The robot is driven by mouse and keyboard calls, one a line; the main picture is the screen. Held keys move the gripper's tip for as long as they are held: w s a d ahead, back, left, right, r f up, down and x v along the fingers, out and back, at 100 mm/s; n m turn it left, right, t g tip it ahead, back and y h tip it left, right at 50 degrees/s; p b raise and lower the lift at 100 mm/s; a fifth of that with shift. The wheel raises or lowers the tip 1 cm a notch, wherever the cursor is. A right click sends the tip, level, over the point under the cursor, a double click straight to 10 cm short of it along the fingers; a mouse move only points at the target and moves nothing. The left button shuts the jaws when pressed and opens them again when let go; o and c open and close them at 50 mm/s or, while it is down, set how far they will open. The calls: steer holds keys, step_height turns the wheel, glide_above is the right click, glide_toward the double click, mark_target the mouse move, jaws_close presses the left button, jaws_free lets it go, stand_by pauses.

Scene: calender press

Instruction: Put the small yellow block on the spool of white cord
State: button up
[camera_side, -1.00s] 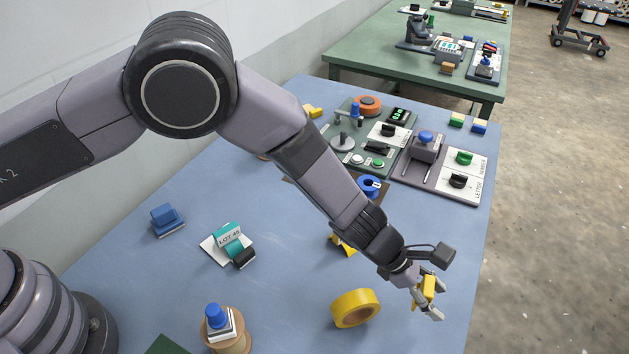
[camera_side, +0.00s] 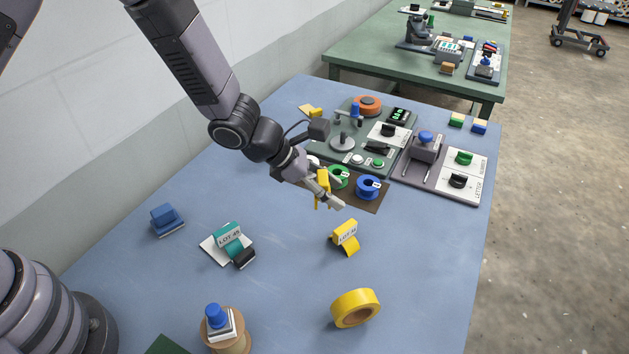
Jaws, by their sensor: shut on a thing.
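My gripper (camera_side: 327,192) is shut on the small yellow block (camera_side: 322,184) and holds it above the near edge of a brown mat (camera_side: 371,204). A spool that looks white, which I take for the white cord (camera_side: 313,161), stands at the mat's left end behind my gripper, mostly hidden. A green spool (camera_side: 339,175) and a blue spool (camera_side: 368,187) stand to its right on the same mat. The block appears in front of the white spool; I cannot tell its height or whether it touches anything.
A yellow LOT 46 piece (camera_side: 345,236) and a yellow tape roll (camera_side: 355,307) lie nearer on the blue table. A teal LOT 45 piece (camera_side: 230,240) is at left. The green control panel (camera_side: 378,148) is close behind the mat.

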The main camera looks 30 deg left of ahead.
steer(key=w+a+r+n+t+y, duration=0.1)
steer(key=w+a+n, duration=0.1)
steer(key=a, duration=0.5)
steer(key=w+a+r+n+t, duration=0.1)
steer(key=w+a, duration=0.4)
steer(key=a, duration=0.2)
steer(key=shift+r+n+y, duration=0.4)
steer(key=a+n, duration=0.1)
steer(key=a, duration=0.3)
steer(key=w+a+r+n+t+y, duration=0.1)
steer(key=a, duration=0.4)
steer(key=w+a+r+n+y, duration=0.1)
steer(key=a, duration=0.3)
steer(key=shift+w+a+r+n+t, duration=0.2)
steer(key=shift+a+n+t, duration=0.1)
steer(key=shift+a, duration=0.1)
steer(key=shift+y, duration=0.3)
steer(key=w+f, duration=0.3)
steer(key=w, duration=0.1)
steer(key=w+f, duration=0.3)
steer(key=w, duration=0.1)
steer(key=w+f, duration=0.2)
steer(key=w, duration=0.3)
steer(key=shift+f, duration=0.4)
steer(key=shift+w+f, duration=0.4)
steer(key=shift+f, duration=0.05)
steer(key=shift+w+f, duration=0.1)
steer(key=shift+f, duration=1.5)
steer(key=shift+f, duration=0.15)
steer(key=o, duration=0.9)
